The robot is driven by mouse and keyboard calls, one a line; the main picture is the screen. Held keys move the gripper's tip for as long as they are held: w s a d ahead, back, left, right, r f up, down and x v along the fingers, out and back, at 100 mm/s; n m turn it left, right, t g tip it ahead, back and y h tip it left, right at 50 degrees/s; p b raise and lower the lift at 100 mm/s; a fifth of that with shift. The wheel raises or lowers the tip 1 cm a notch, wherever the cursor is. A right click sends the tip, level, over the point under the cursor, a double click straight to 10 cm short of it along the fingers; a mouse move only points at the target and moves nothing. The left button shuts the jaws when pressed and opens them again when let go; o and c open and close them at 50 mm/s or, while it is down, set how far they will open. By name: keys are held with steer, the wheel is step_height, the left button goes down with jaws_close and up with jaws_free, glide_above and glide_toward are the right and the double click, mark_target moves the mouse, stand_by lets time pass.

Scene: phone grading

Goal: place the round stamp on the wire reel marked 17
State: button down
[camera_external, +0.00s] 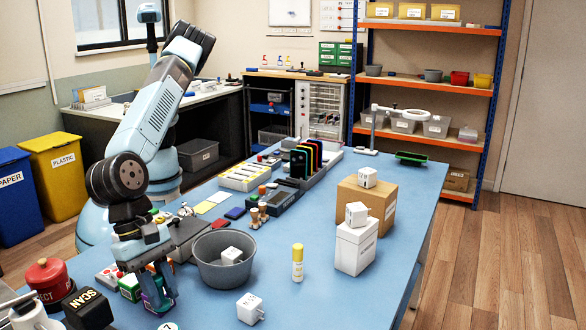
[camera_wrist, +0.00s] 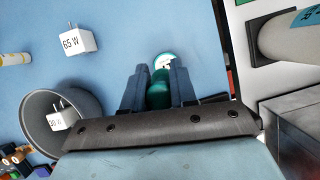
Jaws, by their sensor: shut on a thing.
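My gripper (camera_wrist: 158,80) is shut on a dark green rounded thing (camera_wrist: 157,92), which appears to be the round stamp. Its lower end is hidden. In the wrist view, a white-and-teal disc (camera_wrist: 164,60), apparently the wire reel's top, shows just beyond the fingertips, partly covered by the held stamp. In the external view, the reel's white top (camera_external: 168,327) with a small number shows at the bottom edge, cut off. My gripper (camera_external: 158,297) is low over the blue table, just behind the reel. I cannot tell whether stamp and reel touch.
A grey bowl (camera_external: 212,279) with a white charger in it stands right of my gripper. A white 65 W charger (camera_wrist: 78,40) and a yellow-capped stick (camera_external: 297,264) stand on the table (camera_external: 330,300). A black SCAN block (camera_external: 88,308) and red button (camera_external: 47,278) are at left.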

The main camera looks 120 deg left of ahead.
mark_target(166, 311)
steer(key=shift+w+d+f, duration=0.4)
steer(key=shift+w+f, duration=0.15)
steer(key=shift+f, duration=1.7)
steer(key=shift+f, duration=0.1)
steer(key=c, duration=0.9)
jaws_free()
